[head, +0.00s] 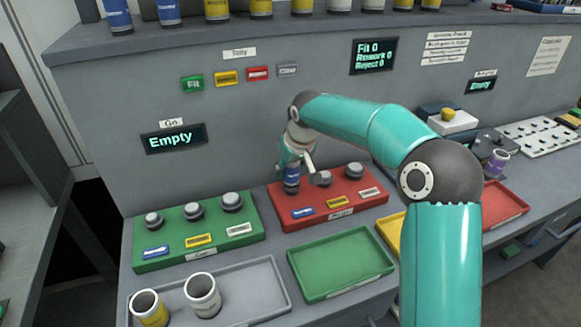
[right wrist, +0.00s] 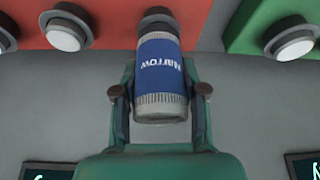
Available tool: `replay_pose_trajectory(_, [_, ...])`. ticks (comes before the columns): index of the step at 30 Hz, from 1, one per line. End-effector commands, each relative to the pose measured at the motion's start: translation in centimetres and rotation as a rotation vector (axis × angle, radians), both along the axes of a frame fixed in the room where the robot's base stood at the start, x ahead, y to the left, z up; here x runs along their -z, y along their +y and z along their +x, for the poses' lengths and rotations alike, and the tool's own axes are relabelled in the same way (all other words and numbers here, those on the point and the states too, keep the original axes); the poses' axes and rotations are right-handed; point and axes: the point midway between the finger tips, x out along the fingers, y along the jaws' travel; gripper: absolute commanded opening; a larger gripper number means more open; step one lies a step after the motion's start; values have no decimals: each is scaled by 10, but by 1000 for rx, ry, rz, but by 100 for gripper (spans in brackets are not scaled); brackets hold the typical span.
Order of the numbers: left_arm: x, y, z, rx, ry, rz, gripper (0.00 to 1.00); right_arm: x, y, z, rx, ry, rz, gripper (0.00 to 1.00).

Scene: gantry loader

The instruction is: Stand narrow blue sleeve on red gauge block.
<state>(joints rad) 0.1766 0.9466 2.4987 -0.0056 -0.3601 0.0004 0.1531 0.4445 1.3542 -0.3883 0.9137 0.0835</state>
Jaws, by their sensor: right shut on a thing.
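The narrow blue sleeve (head: 291,183) is upright over the left end of the red gauge block (head: 319,213), in line with its left post. In the right wrist view, the sleeve (right wrist: 160,68) shows upside down with its "Narrow" lettering, and a dark post base shows at its far end. I cannot tell if it is fully seated. My right gripper (head: 294,163) is shut on the sleeve's upper part; its fingers (right wrist: 160,96) show on both sides. The red block's middle post (head: 323,178) and right post (head: 355,170) are bare. My left gripper is not in view.
A green gauge block (head: 190,252) with bare posts stands to the left. A grey tray (head: 257,293) holds a yellow sleeve (head: 149,308) and a white one (head: 203,295). A green tray (head: 341,262) is empty.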

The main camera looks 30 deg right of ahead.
Motion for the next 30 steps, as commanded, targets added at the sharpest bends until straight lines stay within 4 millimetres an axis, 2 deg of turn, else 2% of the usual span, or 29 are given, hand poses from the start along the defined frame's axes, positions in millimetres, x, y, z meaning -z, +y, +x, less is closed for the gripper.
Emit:
replay_pose_trajectory(6, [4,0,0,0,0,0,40,6,0,0,-1,-1,-1,0])
replay_pose_trajectory(25, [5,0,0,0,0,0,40,7,1,1,-2,-2,-1,0])
replay_pose_trajectory(26, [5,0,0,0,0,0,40,7,1,1,-2,-2,-1,45])
replay_pose_trajectory(30, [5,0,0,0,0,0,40,7,1,1,-2,-2,-1,69])
